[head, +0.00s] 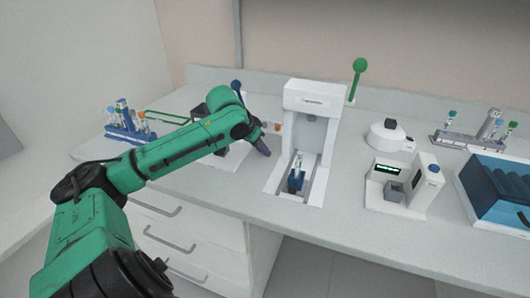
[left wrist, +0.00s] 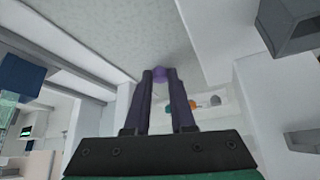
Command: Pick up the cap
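In the head view my left gripper (head: 265,148) points down and right, just left of the white press-like device (head: 315,98). The cap cannot be made out there. My right gripper is in neither view.
A blue tube rack (head: 128,130) stands at the left of the bench. Small orange and grey round items (left wrist: 196,104) sit on a white ledge beyond my fingers. A white round device (head: 391,138), a small display device (head: 400,186) and a blue box (head: 497,190) stand to the right.

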